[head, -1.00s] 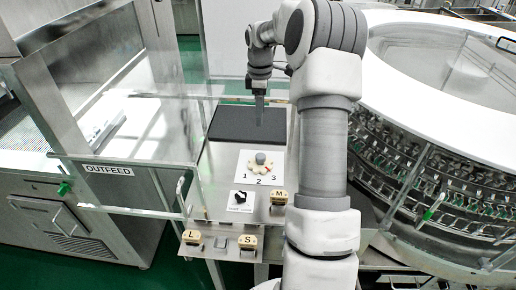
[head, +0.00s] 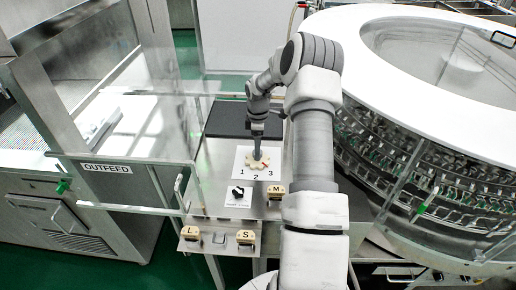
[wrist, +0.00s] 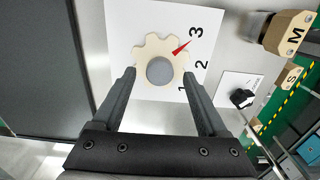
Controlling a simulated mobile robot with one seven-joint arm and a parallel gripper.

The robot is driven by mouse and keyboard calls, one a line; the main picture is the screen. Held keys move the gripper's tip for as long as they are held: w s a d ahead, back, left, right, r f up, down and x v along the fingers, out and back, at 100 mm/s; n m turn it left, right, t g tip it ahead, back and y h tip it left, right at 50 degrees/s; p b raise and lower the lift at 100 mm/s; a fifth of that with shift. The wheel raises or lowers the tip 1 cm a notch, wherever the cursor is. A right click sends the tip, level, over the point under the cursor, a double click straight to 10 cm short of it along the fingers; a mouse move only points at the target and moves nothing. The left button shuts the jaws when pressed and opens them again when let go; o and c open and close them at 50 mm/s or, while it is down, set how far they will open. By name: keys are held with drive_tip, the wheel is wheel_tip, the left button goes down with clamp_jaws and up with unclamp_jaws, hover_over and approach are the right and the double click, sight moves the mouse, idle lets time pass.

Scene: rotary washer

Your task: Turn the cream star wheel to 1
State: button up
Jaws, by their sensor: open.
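The cream star wheel (wrist: 146,52) has a grey round hub (wrist: 160,71) and lies on a white card with the numbers 1, 2 and 3. Its red pointer (wrist: 181,46) points toward the 3 in the wrist view. The wheel also shows in the head view (head: 263,163), partly hidden by my gripper (head: 257,155). In the wrist view my gripper (wrist: 159,73) is open, with one finger on each side of the hub near the wheel's outer edge. Contact between fingers and wheel cannot be told.
A black selector knob (head: 238,192) sits in front of the card. Blocks marked M (head: 275,192), L (head: 190,234) and S (head: 246,238) stand nearby. A dark mat (head: 226,122) lies behind. A clear outfeed guard (head: 130,190) is at left, the round washer (head: 400,150) at right.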

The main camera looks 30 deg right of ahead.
drive_tip(key=shift+f, duration=0.9)
drive_tip(key=shift+c, duration=0.3)
clamp_jaws()
